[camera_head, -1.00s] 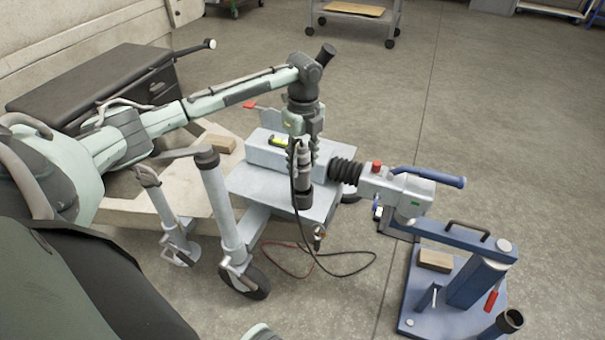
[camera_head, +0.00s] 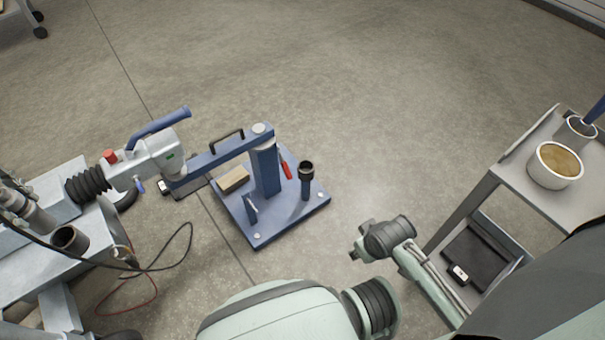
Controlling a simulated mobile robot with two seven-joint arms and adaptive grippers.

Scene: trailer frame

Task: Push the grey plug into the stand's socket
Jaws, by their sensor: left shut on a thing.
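My left gripper (camera_head: 10,190) is cut off by the left edge. It is shut on the grey plug (camera_head: 32,216), which has a dark cable running from it. The plug is held above the trailer drawbar, near an open dark cylinder (camera_head: 70,240). The blue stand (camera_head: 285,215) is on the floor in the middle, with an upright post carrying a black, open-topped socket (camera_head: 306,167). The plug is well left of this socket.
The trailer coupling (camera_head: 150,158) with a blue handle rests by the stand's blue arm (camera_head: 215,158). A wooden block (camera_head: 233,179) lies on the stand's base. A grey cart (camera_head: 515,165) with a white bowl (camera_head: 555,166) stands at right.

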